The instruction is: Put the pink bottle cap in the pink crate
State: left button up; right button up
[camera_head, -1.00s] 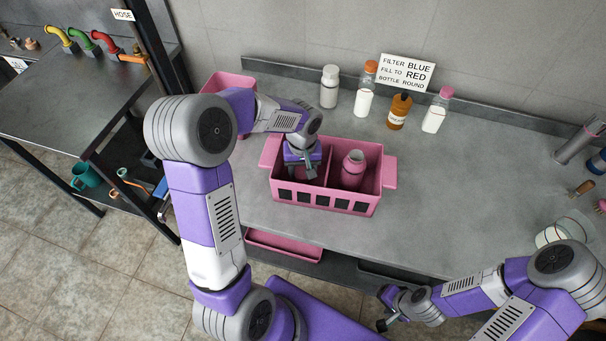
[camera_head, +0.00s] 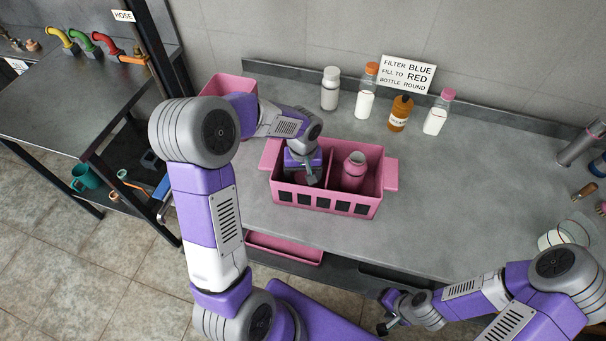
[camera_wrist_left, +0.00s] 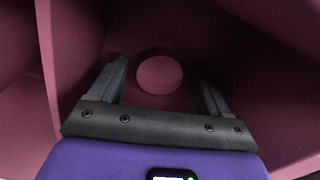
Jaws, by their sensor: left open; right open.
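The pink crate (camera_head: 391,173) stands on the grey bench and has a divider between its compartments. My left gripper (camera_head: 309,180) reaches down into the left compartment. In the left wrist view, a round pink disc, looking like the pink bottle cap (camera_wrist_left: 160,75), lies inside the crate. It is ahead of and between the spread fingers of my left gripper (camera_wrist_left: 160,85), which hold nothing. The cap is hidden in the head view. A pink bottle (camera_head: 354,172) stands in the right compartment. My right gripper (camera_head: 384,312) is open and empty at the lower right.
A white bottle (camera_head: 330,88), an orange-capped bottle (camera_head: 365,100), a brown bottle (camera_head: 399,114) and a pink-capped bottle (camera_head: 436,115) stand behind the crate. Another pink container (camera_head: 225,84) stands at back left.

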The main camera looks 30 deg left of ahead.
aim_at(303, 178)
pick_arm(q)
notch_tip(303, 178, up, 12)
jog(key=p, duration=0.3)
jog(key=shift+r, duration=0.15)
dwell(0.4)
